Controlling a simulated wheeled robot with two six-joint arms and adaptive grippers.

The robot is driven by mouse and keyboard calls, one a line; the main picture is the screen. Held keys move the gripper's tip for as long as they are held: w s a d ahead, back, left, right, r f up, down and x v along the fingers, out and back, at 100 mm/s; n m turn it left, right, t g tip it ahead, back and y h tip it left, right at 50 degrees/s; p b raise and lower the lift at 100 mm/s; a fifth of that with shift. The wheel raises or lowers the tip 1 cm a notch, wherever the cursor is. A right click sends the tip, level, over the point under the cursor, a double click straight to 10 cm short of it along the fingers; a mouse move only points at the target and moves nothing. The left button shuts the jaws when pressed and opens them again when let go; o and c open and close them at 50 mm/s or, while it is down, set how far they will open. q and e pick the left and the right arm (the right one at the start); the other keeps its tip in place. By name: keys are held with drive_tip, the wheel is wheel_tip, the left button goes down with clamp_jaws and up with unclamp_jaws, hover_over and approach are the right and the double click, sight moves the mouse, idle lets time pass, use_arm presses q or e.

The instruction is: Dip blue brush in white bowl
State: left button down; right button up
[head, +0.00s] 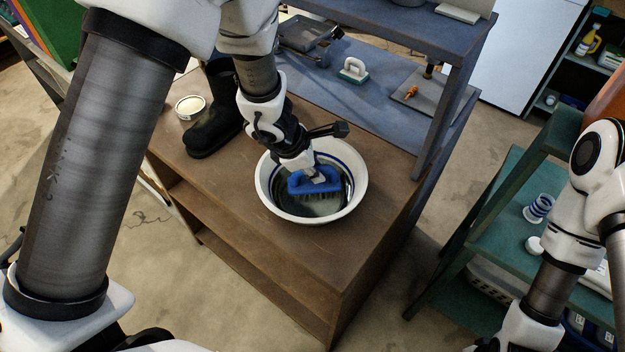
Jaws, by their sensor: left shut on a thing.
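A white bowl (276,207) with a blue stripe inside its rim stands on the brown wooden cabinet near its right front corner. A blue brush (304,186) with bristles facing down is inside the bowl's opening, over dark contents that look like liquid. My left gripper (316,176) reaches down into the bowl and is shut on the blue brush. Whether the bristles touch the liquid or the bowl's bottom is hard to tell. My right arm comes in at the right edge, but its gripper is out of the picture.
A black boot (213,115) and a small round tin (190,107) stand on the brown cabinet (250,250) left of the bowl. A blue-grey bench (375,105) behind holds a white and green brush (353,70). A green shelf stands at right.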

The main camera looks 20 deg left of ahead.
use_arm(q)
drive_tip(key=shift+s+d+r, duration=0.1)
drive_tip(key=shift+s+d, duration=0.05)
drive_tip(key=shift+d, duration=0.05)
drive_tip(key=shift+w+a, duration=0.25)
drive_tip(key=shift+a, duration=0.3)
drive_tip(key=shift+d, duration=0.15)
drive_tip(key=shift+s+d+b, duration=0.2)
drive_tip(key=shift+d+b, duration=0.2)
drive_tip(key=shift+b, duration=0.05)
